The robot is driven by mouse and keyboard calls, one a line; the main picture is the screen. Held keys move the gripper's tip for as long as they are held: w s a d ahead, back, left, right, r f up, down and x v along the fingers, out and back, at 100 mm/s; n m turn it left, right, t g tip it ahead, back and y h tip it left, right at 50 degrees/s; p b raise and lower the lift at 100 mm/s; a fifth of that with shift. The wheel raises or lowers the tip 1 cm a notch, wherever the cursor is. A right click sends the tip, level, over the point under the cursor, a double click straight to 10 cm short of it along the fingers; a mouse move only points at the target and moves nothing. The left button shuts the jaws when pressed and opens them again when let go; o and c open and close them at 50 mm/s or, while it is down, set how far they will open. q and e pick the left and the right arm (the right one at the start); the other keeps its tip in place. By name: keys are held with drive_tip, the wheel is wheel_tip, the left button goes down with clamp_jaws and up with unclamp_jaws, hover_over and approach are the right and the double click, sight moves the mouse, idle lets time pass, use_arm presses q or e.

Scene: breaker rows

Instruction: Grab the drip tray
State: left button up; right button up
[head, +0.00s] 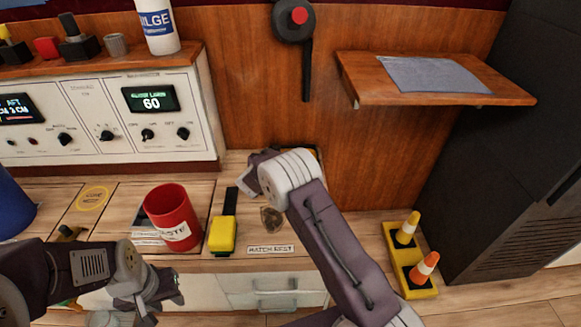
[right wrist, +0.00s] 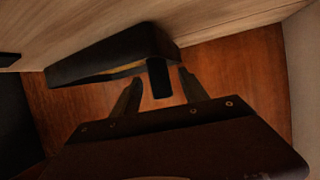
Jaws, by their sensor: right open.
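A dark shallow tray-like thing with a yellowish inside, which looks like the drip tray (right wrist: 105,58), lies near the pale wood surface in the right wrist view. A black tab (right wrist: 158,78) on its near side stands between the fingers of my right gripper (right wrist: 160,86), which is open. I cannot tell whether the fingers touch the tab. In the head view my right arm hides most of this spot. My left gripper (head: 160,292) hangs at the lower left, in front of the counter and away from the tray; its jaws are too unclear to read.
A red cup (head: 172,215) and a yellow block with a black handle (head: 222,234) stand on the counter left of my right arm. A wooden shelf (head: 500,92) juts out at upper right. Two small cones (head: 425,268) stand in a yellow holder at right.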

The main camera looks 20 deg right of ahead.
drive_tip(key=shift+w+d+f, duration=0.35)
drive_tip(key=shift+w+f, duration=0.15)
drive_tip(key=shift+w, duration=0.05)
drive_tip(key=shift+w+r, duration=0.1)
drive_tip(key=shift+w, duration=0.05)
clamp_jaws()
drive_tip(key=shift+r, duration=0.15)
idle(0.8)
